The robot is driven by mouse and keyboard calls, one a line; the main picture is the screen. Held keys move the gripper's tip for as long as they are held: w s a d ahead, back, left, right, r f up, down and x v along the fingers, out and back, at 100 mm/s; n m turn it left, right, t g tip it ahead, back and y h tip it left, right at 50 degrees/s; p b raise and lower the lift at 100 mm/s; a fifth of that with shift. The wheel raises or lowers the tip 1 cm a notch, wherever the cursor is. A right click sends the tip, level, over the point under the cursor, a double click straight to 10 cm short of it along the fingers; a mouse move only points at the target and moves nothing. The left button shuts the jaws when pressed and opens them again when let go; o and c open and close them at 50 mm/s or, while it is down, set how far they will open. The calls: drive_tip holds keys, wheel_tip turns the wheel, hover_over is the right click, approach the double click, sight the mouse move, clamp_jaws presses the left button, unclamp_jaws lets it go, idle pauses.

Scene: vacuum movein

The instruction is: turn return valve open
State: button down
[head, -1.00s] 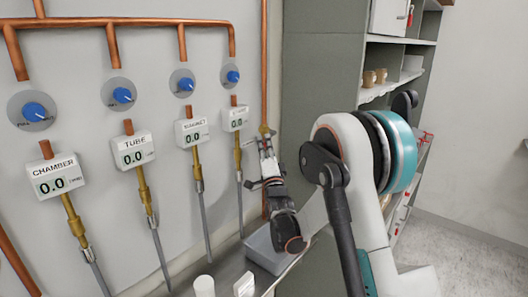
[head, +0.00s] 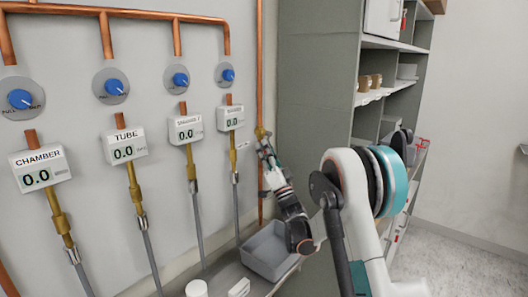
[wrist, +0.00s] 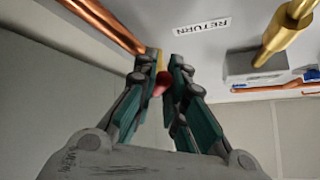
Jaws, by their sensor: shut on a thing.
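The return valve shows in the wrist view as a red handle (wrist: 161,85) with a bit of brass (wrist: 158,62) behind it, at the end of a copper pipe (wrist: 105,24). A RETURN label (wrist: 201,38) is on the wall beside it. My gripper (wrist: 168,70) is shut on the red handle, which sits between its teal fingers; the fingers hide much of the valve. In the head view, my gripper (head: 265,146) is at the brass fitting (head: 261,132) on the rightmost vertical copper pipe (head: 260,75). The handle's angle is hard to tell there.
Several blue knobs (head: 228,75) and gauges, including CHAMBER (head: 40,168) and TUBE (head: 124,147), are on the wall to the left. A grey bin (head: 268,252) is below my gripper. A grey shelf (head: 318,90) stands close on the right.

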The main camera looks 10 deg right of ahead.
idle(0.3)
drive_tip(key=c, duration=1.6)
unclamp_jaws()
drive_tip(key=shift+c, duration=0.2)
drive_tip(key=v, duration=0.8)
